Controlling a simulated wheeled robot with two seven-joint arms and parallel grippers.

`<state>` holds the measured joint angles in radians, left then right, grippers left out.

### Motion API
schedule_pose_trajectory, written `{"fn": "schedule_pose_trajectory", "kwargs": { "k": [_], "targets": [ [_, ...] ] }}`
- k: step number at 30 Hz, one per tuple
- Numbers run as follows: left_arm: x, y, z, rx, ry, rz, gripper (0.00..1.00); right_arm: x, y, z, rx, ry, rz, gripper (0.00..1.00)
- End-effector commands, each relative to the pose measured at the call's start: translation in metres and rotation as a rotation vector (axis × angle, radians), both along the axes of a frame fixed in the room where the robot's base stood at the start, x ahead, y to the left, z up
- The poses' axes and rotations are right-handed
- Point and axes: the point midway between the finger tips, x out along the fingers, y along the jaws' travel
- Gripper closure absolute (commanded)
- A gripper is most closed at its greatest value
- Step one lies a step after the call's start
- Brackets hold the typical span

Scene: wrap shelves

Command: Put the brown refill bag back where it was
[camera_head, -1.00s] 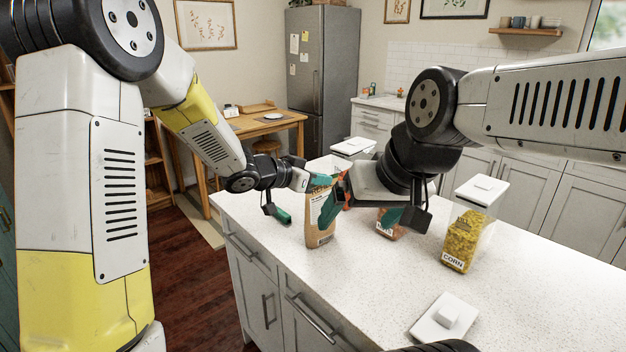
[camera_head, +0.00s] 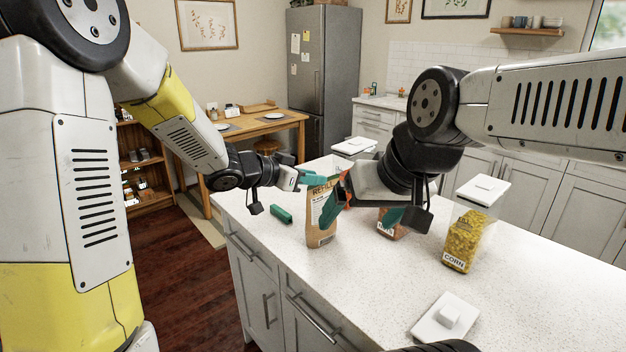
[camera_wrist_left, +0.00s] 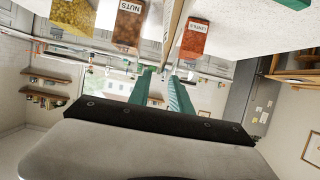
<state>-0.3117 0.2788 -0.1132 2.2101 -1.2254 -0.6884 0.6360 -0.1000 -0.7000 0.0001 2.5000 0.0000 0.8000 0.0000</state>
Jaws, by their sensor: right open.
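The brown refill bag (camera_head: 318,229) stands upright on the counter in the head view, its label partly covered by my grippers. My left gripper (camera_head: 314,180) is at the bag's upper left. In the left wrist view, its two green fingers (camera_wrist_left: 160,85) point at a thin pale-brown edge (camera_wrist_left: 174,32), likely the bag; whether they press on it I cannot tell. My right gripper (camera_head: 345,208) is open just right of the bag and overlaps its edge in the picture; contact is unclear. A small green piece (camera_head: 281,213) lies on the counter left of the bag.
A corn container (camera_head: 465,240) stands on the right of the counter (camera_head: 390,285). A white lid (camera_head: 444,317) lies in front. The nuts container (camera_wrist_left: 130,25) and lentils container (camera_wrist_left: 194,38) show in the wrist view. The front middle of the counter is clear.

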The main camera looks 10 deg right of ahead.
Motion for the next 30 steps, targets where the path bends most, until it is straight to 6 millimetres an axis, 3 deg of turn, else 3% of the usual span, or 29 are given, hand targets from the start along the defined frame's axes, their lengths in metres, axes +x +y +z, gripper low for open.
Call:
{"fn": "schedule_pose_trajectory", "kwargs": {
  "k": [3, 9, 16, 20, 23, 26, 30],
  "targets": [
    [-0.013, 0.023, 0.012, -0.001, -0.003, 0.005, 0.75, 0.000, 0.000, 0.000, 0.000, 0.000, 0.000, 0.04],
    [-0.032, 0.050, 0.025, -0.001, -0.003, 0.002, 0.75, 0.000, 0.000, 0.000, 0.000, 0.000, 0.000, 0.04],
    [-0.041, 0.062, 0.031, 0.001, 0.001, 0.000, 0.75, 0.000, 0.000, 0.000, 0.000, 0.000, 0.000, 0.04],
    [-0.037, 0.070, 0.037, 0.007, -0.017, 0.041, 0.75, 0.000, 0.000, 0.000, 0.000, 0.000, 0.000, 0.04],
    [-0.024, 0.096, 0.054, 0.036, -0.057, 0.171, 0.75, 0.000, 0.000, 0.000, 0.000, 0.000, 0.000, 0.04],
    [-0.017, 0.144, 0.076, 0.085, -0.082, 0.382, 0.75, 0.000, 0.000, 0.000, 0.000, 0.000, 0.000, 0.04],
    [-0.042, 0.218, 0.092, 0.160, -0.012, 0.676, 0.75, 0.000, 0.000, 0.000, 0.000, 0.000, 0.000, 0.04]
  ]
}}
